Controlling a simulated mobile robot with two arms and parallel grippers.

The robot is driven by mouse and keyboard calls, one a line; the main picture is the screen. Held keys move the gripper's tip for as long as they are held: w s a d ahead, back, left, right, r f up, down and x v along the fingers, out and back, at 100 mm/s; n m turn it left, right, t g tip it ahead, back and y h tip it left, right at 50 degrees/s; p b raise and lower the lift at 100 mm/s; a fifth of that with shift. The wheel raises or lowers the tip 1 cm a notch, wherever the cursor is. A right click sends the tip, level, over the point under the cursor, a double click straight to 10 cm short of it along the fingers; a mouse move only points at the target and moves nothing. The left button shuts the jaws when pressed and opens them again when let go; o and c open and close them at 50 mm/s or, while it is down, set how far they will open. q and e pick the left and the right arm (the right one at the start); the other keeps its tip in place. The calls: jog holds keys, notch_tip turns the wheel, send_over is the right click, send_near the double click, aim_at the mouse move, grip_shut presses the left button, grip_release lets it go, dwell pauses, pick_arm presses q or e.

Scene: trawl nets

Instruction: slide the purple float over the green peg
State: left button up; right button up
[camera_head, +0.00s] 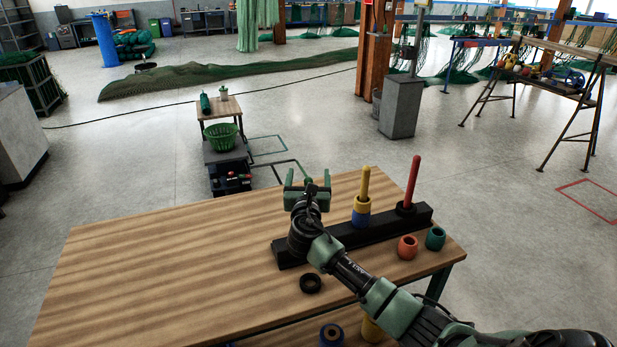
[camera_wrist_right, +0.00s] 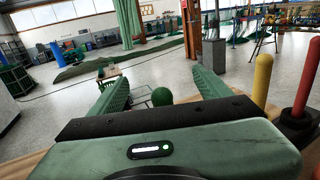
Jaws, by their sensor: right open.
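My right gripper (camera_head: 308,178) is open above the left part of a black peg rack (camera_head: 387,232) on the wooden table. In the right wrist view, a rounded green tip (camera_wrist_right: 162,96), apparently the green peg's, shows between its two green fingers (camera_wrist_right: 160,90). My gripper and wrist hide the rest of that peg in the head view. No clearly purple float shows. A dark bluish float (camera_head: 331,335) lies at the bottom edge of the head view; I cannot tell whether it is purple. My left gripper is not in view.
The yellow peg (camera_head: 365,182) carries a yellow float (camera_head: 362,205) over a blue float (camera_head: 361,219). The red peg (camera_head: 414,180) has a black ring at its foot. Orange-red (camera_head: 407,247) and green (camera_head: 435,238) floats and a black ring (camera_head: 311,283) lie nearby. The table's left is clear.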

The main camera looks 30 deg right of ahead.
jog(key=b+v, duration=0.1)
jog(key=v, duration=0.6)
jog(key=shift+s+a, duration=0.2)
jog(key=shift+s, duration=0.15)
dwell(0.6)
